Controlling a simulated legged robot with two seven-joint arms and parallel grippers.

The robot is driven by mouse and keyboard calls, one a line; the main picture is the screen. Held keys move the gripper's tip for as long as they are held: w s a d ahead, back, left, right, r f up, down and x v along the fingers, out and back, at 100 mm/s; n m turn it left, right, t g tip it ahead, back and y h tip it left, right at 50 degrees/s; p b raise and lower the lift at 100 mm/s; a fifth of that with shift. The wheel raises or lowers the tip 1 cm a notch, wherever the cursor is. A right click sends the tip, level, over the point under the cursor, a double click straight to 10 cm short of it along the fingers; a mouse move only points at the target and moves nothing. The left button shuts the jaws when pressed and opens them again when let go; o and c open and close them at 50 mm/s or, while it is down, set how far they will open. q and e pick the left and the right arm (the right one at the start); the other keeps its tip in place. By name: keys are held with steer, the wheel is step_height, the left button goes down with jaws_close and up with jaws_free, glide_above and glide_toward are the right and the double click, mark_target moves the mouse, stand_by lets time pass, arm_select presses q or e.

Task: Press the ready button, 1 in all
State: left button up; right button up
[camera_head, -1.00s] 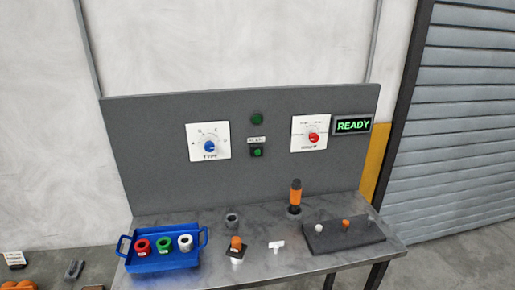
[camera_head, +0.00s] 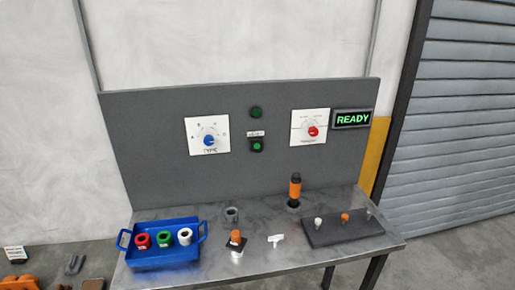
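A small black box with a green button (camera_head: 257,147) is mounted on the grey upright panel, under a small white label (camera_head: 256,134) too blurred to read surely. A round green light or button (camera_head: 256,112) sits above it. A lit sign (camera_head: 352,119) at the panel's right edge reads READY in green. Neither of my grippers is in view, and nothing touches the button.
The panel (camera_head: 160,170) has a blue dial (camera_head: 209,140) and a red dial (camera_head: 313,131). On the metal bench (camera_head: 260,265) are a blue tray (camera_head: 160,258) with three ringed parts, an orange cylinder (camera_head: 295,190) and a dark block (camera_head: 340,236).

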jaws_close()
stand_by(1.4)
